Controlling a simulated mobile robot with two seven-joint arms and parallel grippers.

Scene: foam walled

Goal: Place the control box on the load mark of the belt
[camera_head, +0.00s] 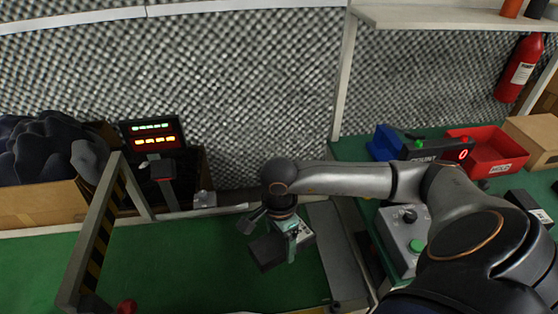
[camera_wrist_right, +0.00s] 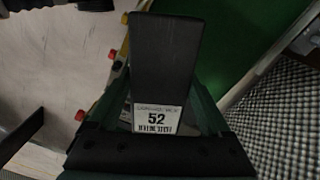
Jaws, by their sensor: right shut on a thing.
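My right gripper (camera_head: 283,232) is shut on a dark, black box, taken here as the control box (camera_head: 268,252). The gripper holds it over the right part of the green belt (camera_head: 190,262). In the right wrist view the box (camera_wrist_right: 165,60) stretches away from the jaws, with a white label reading 52 at its near end. I cannot tell its height above the belt. No load mark can be made out; the arm and box hide part of the belt. My left gripper is not in view.
A striped frame (camera_head: 92,235) spans the belt at left, near a lit display (camera_head: 152,134). A grey box with a green button (camera_head: 402,240) stands right of the belt. Red (camera_head: 490,150) and blue bins (camera_head: 384,143) stand behind. The belt's middle is clear.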

